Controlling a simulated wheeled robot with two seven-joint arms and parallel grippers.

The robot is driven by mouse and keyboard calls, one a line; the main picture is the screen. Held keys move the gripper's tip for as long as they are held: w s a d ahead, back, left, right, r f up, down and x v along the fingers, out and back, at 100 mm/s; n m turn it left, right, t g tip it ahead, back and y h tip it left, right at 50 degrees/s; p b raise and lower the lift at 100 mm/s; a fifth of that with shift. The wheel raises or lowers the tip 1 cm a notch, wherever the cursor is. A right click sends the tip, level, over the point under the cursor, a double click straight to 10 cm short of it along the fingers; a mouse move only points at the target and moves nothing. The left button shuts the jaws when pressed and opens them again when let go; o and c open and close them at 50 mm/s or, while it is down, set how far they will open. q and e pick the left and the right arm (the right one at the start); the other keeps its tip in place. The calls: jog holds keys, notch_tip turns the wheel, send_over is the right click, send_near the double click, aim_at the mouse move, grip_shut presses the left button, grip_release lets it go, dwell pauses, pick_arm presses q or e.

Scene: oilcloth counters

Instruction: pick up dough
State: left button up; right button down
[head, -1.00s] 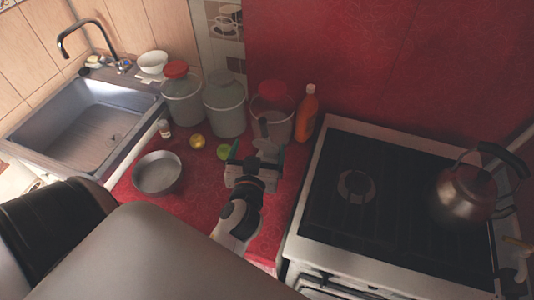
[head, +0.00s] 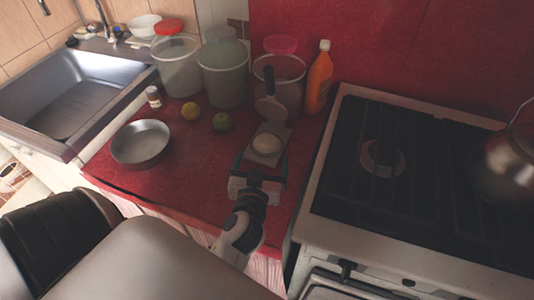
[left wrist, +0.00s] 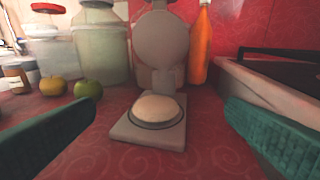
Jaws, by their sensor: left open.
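The dough (head: 267,144) is a pale round lump. It lies on the lower plate of an open press (head: 268,157), whose round lid stands up behind it. In the left wrist view the dough (left wrist: 157,109) sits centred on the press (left wrist: 150,135), between and beyond my fingers. My left gripper (head: 259,166) is open and empty, just in front of the press and apart from the dough. Its two green fingers show at the sides of the left wrist view (left wrist: 158,135). My right gripper is not in view.
A yellow fruit (head: 191,111), a green apple (head: 222,122) and a metal bowl (head: 141,143) stand left of the press. Containers (head: 222,72) and an orange bottle (head: 319,80) stand behind. A stove (head: 400,180) is at right, a sink (head: 70,105) at left.

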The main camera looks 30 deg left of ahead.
aim_at(267, 140)
pick_arm(q)
jog(key=shift+f, duration=0.55)
jog(key=shift+w+a, duration=0.15)
jog(key=shift+w, duration=0.15)
jog(key=p+x, duration=0.1)
jog(key=x, duration=0.4)
jog(key=shift+w+a, duration=0.15)
jog(key=shift+w, duration=0.05)
jog(key=shift+s+a+f+p+x, duration=0.1)
jog(key=shift+f+p+x, duration=0.1)
jog(key=shift+x, duration=0.8)
jog(key=shift+s+a+f+p+x, duration=0.1)
jog(key=shift+f+p+x, duration=0.1)
jog(key=shift+x, duration=0.8)
jog(key=shift+f+p+x, duration=0.15)
jog(key=shift+f+x, duration=0.05)
jog(key=shift+x, duration=0.8)
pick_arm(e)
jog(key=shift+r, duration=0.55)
pick_arm(q)
jog(key=shift+c, duration=0.3)
jog(key=c, duration=1.1)
jog(key=shift+o, duration=0.2)
jog(key=shift+r, duration=0.15)
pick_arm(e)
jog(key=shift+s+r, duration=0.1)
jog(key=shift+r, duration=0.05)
